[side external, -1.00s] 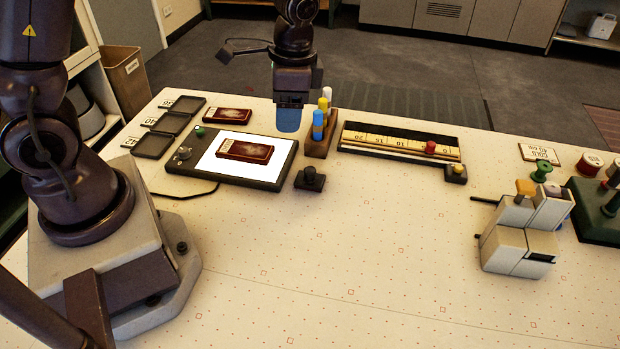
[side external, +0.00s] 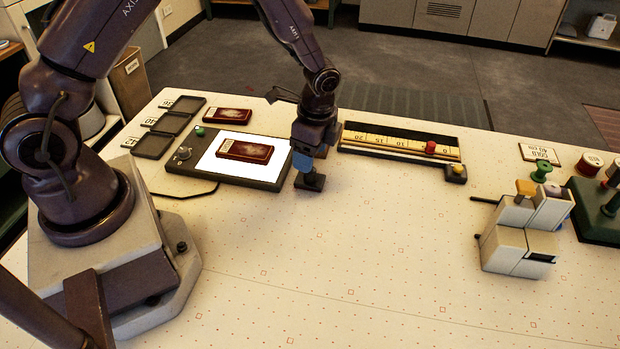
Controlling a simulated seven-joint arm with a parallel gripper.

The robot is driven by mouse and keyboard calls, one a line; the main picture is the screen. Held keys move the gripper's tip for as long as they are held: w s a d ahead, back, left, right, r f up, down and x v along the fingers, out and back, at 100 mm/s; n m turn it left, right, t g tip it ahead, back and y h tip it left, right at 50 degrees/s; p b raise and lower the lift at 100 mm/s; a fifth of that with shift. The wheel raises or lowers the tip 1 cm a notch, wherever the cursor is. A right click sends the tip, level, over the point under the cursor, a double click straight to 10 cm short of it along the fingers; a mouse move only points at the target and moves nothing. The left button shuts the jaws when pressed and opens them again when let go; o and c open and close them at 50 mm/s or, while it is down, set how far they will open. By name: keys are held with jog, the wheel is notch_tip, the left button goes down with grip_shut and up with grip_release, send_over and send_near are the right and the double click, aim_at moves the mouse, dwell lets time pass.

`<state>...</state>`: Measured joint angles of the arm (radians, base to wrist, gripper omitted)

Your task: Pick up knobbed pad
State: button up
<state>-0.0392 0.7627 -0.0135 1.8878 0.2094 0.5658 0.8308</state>
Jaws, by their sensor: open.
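The knobbed pad (side external: 312,185) is a small black square base with a round knob, lying on the table just right of the light panel's front corner. My gripper (side external: 304,165) points down right above it, with its blue fingertips at the height of the knob or just over it. The fingers hide most of the knob. My gripper is open. I cannot tell whether the fingers touch the knob. The pad's base rests flat on the table.
A light panel (side external: 188,166) with a dark red case (side external: 246,151) on it lies left of my gripper. A ruler tray (side external: 398,148) is behind right. A grey-white device (side external: 522,240) stands at the right. The front table is clear.

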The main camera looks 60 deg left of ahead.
aim_at(310, 177)
notch_tip(310, 177, down, 5)
jog(key=shift+a+f, duration=0.1)
jog(key=shift+f, duration=0.05)
jog(key=c, duration=0.8)
